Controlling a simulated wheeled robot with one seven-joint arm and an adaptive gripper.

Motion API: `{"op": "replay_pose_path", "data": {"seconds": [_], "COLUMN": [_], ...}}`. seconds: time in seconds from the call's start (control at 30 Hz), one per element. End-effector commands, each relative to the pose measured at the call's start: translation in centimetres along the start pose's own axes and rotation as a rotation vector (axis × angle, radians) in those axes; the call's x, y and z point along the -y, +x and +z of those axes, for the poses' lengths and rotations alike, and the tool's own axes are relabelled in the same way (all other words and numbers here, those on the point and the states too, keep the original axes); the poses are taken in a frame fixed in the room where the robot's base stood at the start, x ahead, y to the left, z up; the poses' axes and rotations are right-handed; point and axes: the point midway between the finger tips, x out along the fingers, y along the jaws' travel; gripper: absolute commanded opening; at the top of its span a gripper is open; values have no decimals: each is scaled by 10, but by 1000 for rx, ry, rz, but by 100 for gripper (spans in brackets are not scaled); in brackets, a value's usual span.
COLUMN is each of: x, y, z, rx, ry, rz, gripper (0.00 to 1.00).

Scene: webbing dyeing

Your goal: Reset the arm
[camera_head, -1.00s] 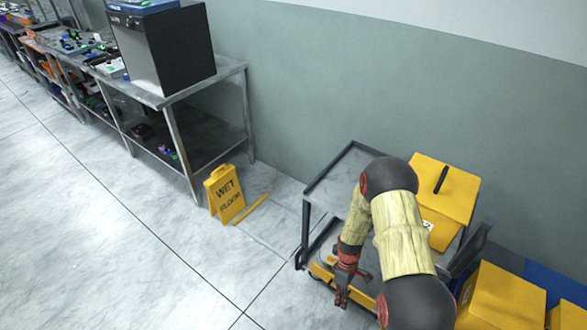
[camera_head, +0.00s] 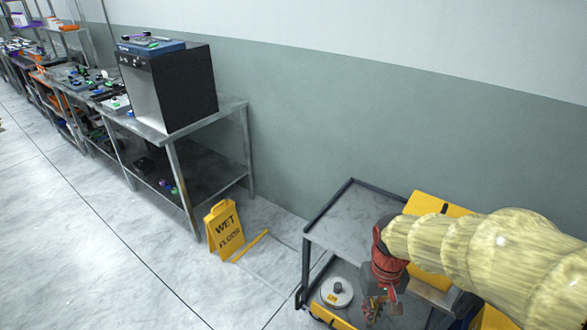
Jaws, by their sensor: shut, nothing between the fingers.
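My arm comes in from the right edge of the head view, in a pale yellow ribbed sleeve. It ends in a red and dark wrist. My gripper (camera_head: 374,308) points down in front of the grey two-level cart (camera_head: 345,215), low in the picture. Its fingers are small and partly blurred against the cart's lower shelf. They look shut, with nothing seen between them.
A white round object (camera_head: 337,292) lies on the lower shelf. A yellow wet floor sign (camera_head: 223,230) stands left of the cart. A metal table (camera_head: 205,120) bears a black-and-steel machine (camera_head: 170,88). Floor at left is clear.

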Motion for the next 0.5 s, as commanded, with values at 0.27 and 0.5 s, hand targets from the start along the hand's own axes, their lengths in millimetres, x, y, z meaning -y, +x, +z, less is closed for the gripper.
{"op": "replay_pose_path", "data": {"seconds": [0.27,0.5], "x": [0,0], "y": [-68,-119], "z": [46,75], "rx": [-179,-370], "ry": [31,28], "rz": [9,14], "gripper": [0,0]}}
